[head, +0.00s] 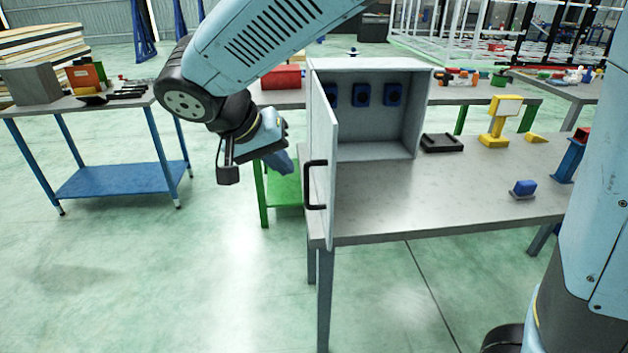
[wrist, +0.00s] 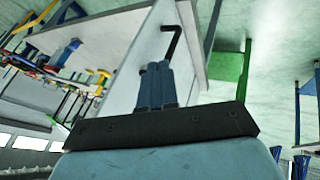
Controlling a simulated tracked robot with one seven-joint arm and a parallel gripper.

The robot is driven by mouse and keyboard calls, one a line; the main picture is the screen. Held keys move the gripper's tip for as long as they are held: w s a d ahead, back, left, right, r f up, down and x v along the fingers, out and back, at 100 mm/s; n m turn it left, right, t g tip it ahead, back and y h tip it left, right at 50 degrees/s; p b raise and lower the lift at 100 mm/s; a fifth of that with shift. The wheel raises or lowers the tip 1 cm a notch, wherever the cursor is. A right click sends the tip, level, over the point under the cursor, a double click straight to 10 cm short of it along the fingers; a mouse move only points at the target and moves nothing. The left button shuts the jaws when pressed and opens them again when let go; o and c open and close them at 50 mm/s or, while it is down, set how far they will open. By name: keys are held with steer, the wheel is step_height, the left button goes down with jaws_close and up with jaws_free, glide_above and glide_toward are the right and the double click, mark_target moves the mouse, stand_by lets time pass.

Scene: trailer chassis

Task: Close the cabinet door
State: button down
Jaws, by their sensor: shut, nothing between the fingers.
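The light grey cabinet (head: 375,150) stands on a table, with its front open and several blue switch-like parts on its back wall. Its door (head: 324,125) hangs at the cabinet's left side and is swung wide open toward me, seen nearly edge-on. A black bar handle (head: 317,185) sits low on the door's outer face. My gripper (head: 286,168) is shut and empty, to the left of the door on its outer side, and appears apart from it. In the wrist view the shut fingers (wrist: 155,68) show in front of the door panel (wrist: 140,45), near the handle (wrist: 173,38).
The table (head: 400,200) also holds a black tray (head: 442,143), a yellow stand (head: 499,122) and a blue block (head: 523,188). A blue-legged bench (head: 120,180) is at the left.

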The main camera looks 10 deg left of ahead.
mark_target(309, 187)
steer(key=shift+t, duration=0.3)
steer(key=x, duration=1)
steer(key=shift+d+f, duration=0.15)
steer(key=shift+d, duration=0.2)
steer(key=shift+w+d, duration=0.15)
steer(key=shift+d, duration=0.6)
steer(key=shift+d, duration=0.1)
